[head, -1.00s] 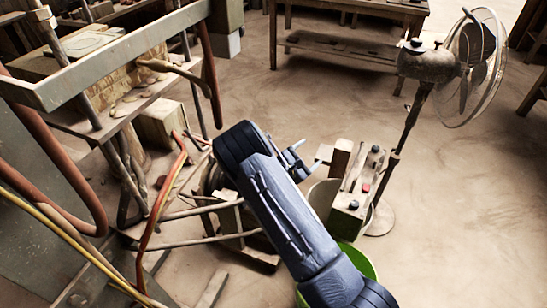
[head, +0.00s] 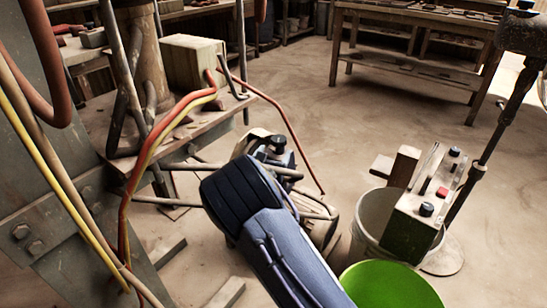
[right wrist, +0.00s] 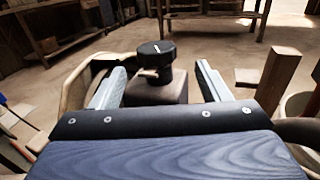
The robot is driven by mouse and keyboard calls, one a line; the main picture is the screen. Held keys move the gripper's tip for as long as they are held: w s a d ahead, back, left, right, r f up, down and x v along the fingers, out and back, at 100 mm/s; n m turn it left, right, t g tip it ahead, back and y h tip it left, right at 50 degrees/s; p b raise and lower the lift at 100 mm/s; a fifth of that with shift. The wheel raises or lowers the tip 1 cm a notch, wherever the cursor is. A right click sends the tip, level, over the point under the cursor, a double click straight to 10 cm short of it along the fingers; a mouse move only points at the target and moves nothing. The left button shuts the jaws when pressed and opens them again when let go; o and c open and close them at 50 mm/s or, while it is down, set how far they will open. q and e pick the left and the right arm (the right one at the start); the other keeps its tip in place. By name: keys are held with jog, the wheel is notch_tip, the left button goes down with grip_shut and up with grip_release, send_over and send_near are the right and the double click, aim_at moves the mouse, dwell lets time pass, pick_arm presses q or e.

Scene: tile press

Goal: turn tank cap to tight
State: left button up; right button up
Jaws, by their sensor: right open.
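The tank cap (head: 279,142) is a dark round knob on top of a small tank inside a tubular frame, beyond my right wrist in the head view. In the right wrist view the cap (right wrist: 157,48) stands upright on a short neck, with a pale mark on its top. My right gripper (right wrist: 161,67) is open, with one finger on each side of the cap's neck in the picture and a gap on both sides. The fingers look short of the cap, not touching it. In the head view my arm hides much of the tank. My left gripper is not in view.
A control box (head: 420,205) with several knobs stands at right, by a grey bucket (head: 365,222) and a green tub (head: 392,285). A stand (head: 215,125) with red and yellow hoses is at left. A wooden table (head: 410,50) stands behind open floor.

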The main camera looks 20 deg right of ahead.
aim_at(277, 145)
jog(key=shift+w+a+f, duration=0.15)
jog(key=shift+f, duration=0.05)
jog(key=shift+w+d, duration=0.2)
jog(key=shift+w, duration=0.05)
jog(key=b+x, duration=0.2)
jog(key=x, duration=0.4)
jog(key=shift+w+d+r, duration=0.15)
jog(key=shift+w+d, duration=0.15)
jog(key=shift+w, duration=0.1)
jog(key=shift+c, duration=0.3)
